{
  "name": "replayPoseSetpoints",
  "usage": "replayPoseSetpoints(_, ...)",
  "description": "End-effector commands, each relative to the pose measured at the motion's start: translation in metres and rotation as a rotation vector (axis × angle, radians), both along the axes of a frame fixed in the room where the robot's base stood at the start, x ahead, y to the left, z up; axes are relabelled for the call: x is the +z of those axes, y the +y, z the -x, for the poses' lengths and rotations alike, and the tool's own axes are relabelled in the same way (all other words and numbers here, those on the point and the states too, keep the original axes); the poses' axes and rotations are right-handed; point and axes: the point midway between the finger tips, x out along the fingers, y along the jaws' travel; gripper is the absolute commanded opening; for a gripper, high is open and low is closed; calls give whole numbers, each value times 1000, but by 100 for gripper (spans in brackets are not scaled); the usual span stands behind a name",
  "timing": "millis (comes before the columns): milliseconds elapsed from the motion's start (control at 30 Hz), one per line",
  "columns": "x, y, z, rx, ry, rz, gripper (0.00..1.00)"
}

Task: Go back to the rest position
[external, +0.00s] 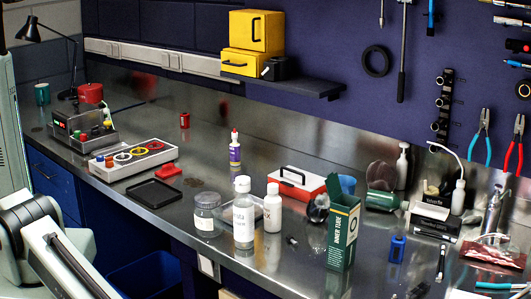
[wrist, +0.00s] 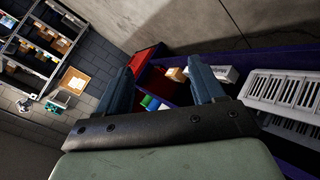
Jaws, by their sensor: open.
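My gripper (wrist: 163,88) shows in the wrist view with its two dark fingers wide apart and nothing between them. The wrist camera looks away from the bench top, toward a grey floor, a wall and shelving. In the external view my pale arm links stand at the left edge and lower left corner. My gripper is outside that view. The metal bench (external: 105,204) runs from the left to the lower right, and no part of my arm is seen touching the things on it.
A green inner tube box (external: 343,232), white bottles (external: 243,220) and a red-and-white case (external: 298,184) stand on the bench. A black tray (external: 154,193) lies nearer the left. The wrist view shows white slatted crates (wrist: 285,92) at right and shelving (wrist: 42,42) at upper left.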

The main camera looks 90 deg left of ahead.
Motion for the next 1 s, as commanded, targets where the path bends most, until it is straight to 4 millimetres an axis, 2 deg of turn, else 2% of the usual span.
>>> replayPoseSetpoints(33, -16, 8, 18, -2, 36, -6, 68)
replayPoseSetpoints(167, -50, 33, 52, -14, 123, -32, 68)
replayPoseSetpoints(267, -73, 68, 77, -35, 194, -79, 68)
replayPoseSetpoints(500, -111, 176, 133, -112, 369, -247, 68)
replayPoseSetpoints(767, -132, 297, 224, -197, 620, -426, 68)
replayPoseSetpoints(900, -132, 355, 282, -240, 776, -506, 68)
replayPoseSetpoints(1000, -126, 391, 324, -269, 890, -552, 68)
